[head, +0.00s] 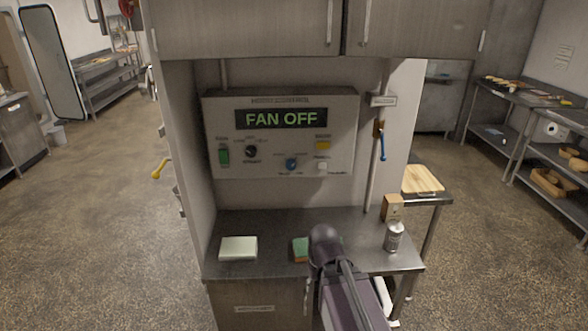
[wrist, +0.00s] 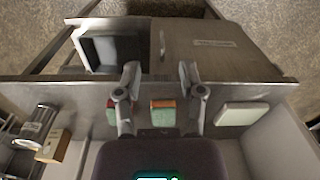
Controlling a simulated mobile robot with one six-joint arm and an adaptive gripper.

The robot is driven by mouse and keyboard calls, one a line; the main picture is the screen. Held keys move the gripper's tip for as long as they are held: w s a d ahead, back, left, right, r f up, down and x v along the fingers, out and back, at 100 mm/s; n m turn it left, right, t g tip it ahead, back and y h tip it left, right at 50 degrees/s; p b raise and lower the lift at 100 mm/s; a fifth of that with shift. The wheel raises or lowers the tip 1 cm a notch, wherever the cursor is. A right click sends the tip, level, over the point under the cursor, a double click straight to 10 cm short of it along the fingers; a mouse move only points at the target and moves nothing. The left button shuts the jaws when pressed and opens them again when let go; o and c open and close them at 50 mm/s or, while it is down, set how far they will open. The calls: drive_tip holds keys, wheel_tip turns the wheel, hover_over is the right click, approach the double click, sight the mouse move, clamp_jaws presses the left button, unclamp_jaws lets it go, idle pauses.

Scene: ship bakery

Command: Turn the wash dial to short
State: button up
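A grey control panel (head: 226,179) hangs on the wall above the counter, with a lit sign reading "FAN OFF". It carries a black dial (head: 251,151) at left and a blue dial (head: 291,164) lower centre. Their small labels are too blurred to read, so I cannot tell which is the wash dial or where either is set. My gripper (wrist: 160,72) is open and empty in the wrist view, pointing over the counter's front edge. The panel is not in the wrist view. In the head view my arm hides the gripper's fingers.
On the steel counter (head: 270,222) are a pale block (head: 238,248), a green sponge (head: 300,249) partly behind my arm, a can (head: 394,237) and a wooden block (head: 392,207). A blue-handled lever (head: 382,147) is right of the panel. Cabinets (head: 245,28) overhang above.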

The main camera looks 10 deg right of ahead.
sight(291, 167)
drive_tip(key=shift+o, duration=1.3)
drive_tip(key=w+a+r+m+t+y, duration=0.2)
drive_tip(key=w+a+m+t+y, duration=0.1)
drive_tip(key=w+a, duration=0.4)
drive_tip(key=shift+w+m+t+y+b, duration=0.4)
drive_tip(key=shift+w+m+t, duration=0.3)
drive_tip(key=shift+w+m, duration=0.15)
drive_tip(key=w+a+r+m+t+y+b, duration=0.1)
drive_tip(key=w+a+r+m+t+y, duration=0.15)
drive_tip(key=w+r+m+t, duration=1.2)
drive_tip(key=w+d+m+g+h, duration=0.1)
drive_tip(key=d+m+h, duration=0.5)
drive_tip(key=m, duration=1.2)
drive_tip(key=shift+w+d+f+h+b, duration=0.2)
drive_tip(key=shift+d+f+h+b, duration=0.15)
drive_tip(key=shift+h, duration=0.8)
drive_tip(key=shift+w, duration=0.15)
drive_tip(key=w, duration=0.4)
drive_tip(key=w+d, duration=0.1)
drive_tip(key=w, duration=0.8)
drive_tip(key=shift+w+d, duration=0.2)
drive_tip(key=c, duration=1.2)
